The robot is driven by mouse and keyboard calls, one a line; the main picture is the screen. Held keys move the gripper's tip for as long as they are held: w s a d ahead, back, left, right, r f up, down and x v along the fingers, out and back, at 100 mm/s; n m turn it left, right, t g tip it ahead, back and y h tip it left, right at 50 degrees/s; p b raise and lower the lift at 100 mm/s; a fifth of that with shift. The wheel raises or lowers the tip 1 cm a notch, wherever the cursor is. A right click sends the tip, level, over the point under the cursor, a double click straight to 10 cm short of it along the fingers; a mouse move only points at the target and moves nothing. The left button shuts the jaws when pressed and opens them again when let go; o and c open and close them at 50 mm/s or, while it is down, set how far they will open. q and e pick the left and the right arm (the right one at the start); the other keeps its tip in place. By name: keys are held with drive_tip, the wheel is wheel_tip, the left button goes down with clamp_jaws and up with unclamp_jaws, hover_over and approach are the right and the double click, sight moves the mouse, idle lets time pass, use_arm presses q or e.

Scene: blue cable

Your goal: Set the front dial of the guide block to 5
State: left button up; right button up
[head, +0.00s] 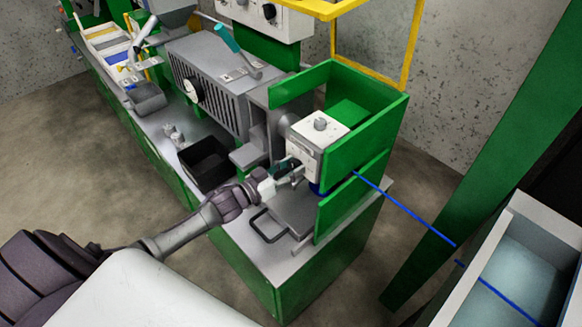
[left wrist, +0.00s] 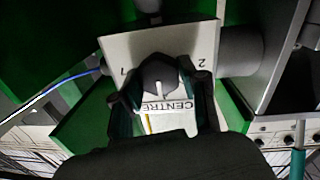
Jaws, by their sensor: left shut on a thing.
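The guide block (head: 311,140) is a white box in the green frame at the end of the machine, with a grey knob (head: 320,124) on top. In the left wrist view the block's white face (left wrist: 118,48) carries the dark front dial (left wrist: 158,72). A white line on the dial points down in the picture, towards the upside-down word CENTRE. Figures like 7 and 2 show at the sides; other marks are hidden. My left gripper (head: 283,172) is at the block's front, its two fingers (left wrist: 161,88) shut on the dial from both sides. My right gripper is out of view.
A blue cable (head: 405,208) runs from the block to the right, over a pale trough (head: 520,270). Green panels (head: 360,145) stand close around the block. A black bin (head: 205,162) and a plate with a dark handle (head: 268,228) lie nearby.

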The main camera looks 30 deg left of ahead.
use_arm(q)
drive_tip(key=shift+m, duration=0.3)
drive_tip(key=m, duration=0.3)
drive_tip(key=shift+m+p, duration=0.3)
drive_tip(key=m, duration=0.4)
drive_tip(key=shift+s+d, duration=0.1)
idle(0.4)
drive_tip(key=o, duration=1.1)
drive_tip(key=v, duration=1.2)
drive_tip(key=shift+d+r, duration=0.1)
drive_tip(key=shift+r, duration=0.2)
drive_tip(key=shift+d, duration=0.1)
